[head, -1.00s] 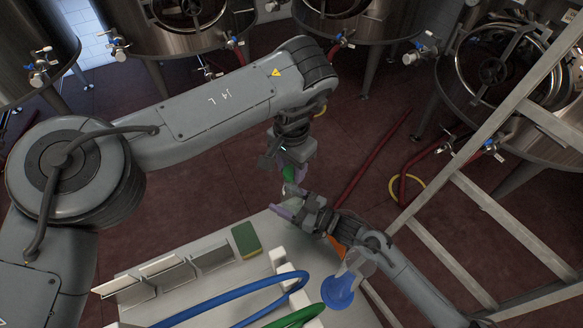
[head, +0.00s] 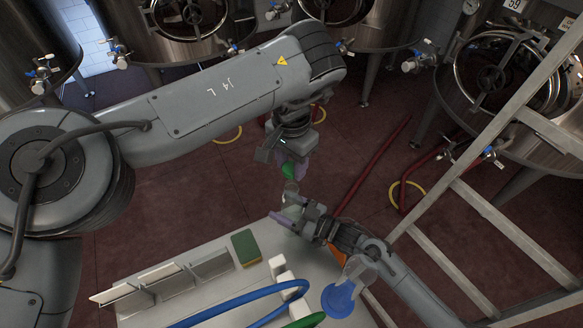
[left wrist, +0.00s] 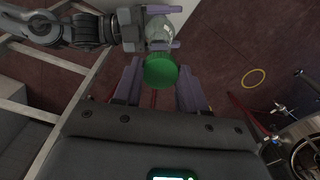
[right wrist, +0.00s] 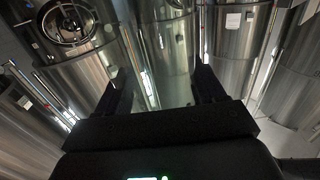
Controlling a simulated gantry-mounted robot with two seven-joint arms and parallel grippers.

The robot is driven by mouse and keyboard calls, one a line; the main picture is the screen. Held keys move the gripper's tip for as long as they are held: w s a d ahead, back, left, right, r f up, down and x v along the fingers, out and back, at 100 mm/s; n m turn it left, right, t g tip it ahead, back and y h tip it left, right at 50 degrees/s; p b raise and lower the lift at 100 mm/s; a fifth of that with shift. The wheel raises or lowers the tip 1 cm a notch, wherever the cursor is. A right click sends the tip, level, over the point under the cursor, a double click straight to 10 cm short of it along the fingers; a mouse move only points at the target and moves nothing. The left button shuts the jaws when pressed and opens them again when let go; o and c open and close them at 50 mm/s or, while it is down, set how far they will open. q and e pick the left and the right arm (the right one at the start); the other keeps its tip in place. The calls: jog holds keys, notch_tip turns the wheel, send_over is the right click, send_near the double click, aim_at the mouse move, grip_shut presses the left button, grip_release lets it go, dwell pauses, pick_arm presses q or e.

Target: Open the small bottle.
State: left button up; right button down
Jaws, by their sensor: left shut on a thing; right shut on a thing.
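The small bottle (head: 291,188) is clear, with a green cap (head: 288,172) at its upper end in the head view. My left gripper (head: 291,162) comes down from above and is shut on the green cap. In the left wrist view the cap (left wrist: 161,70) sits between the two fingers, in front of the clear bottle body (left wrist: 159,32). My right gripper (head: 292,207) is shut on the bottle body from below right. Cap and bottle are in line and very close; I cannot tell whether they are separated. In the right wrist view the clear bottle is hard to make out.
A light table (head: 225,296) below carries a green-and-yellow sponge (head: 246,248), metal holders (head: 170,280), white blocks and a blue hose (head: 230,307). A blue funnel-like piece (head: 340,298) is near its right edge. A ladder (head: 480,208) stands right; steel tanks line the back.

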grip_release()
jog(key=shift+d, duration=0.15)
